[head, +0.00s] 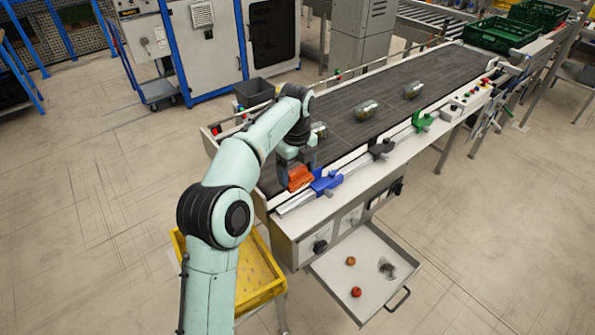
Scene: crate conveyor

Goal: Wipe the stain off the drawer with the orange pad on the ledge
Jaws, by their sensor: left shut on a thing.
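My left gripper (296,163) is shut on the orange pad (299,178). The pad is at the near left end of the conveyor, close beside a blue clamp; I cannot tell whether it still touches the ledge (296,204). The drawer (338,284) is pulled out below the conveyor's front side, to the lower right of the gripper. A dark greyish patch, seemingly the stain (387,268), is on the right part of its floor. My right gripper is not in view.
Blue (326,182), black (381,148) and green (421,121) clamps line the front rail. Several jar-like items rest on the belt (400,88). A yellow crate (262,290) stands left of the drawer.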

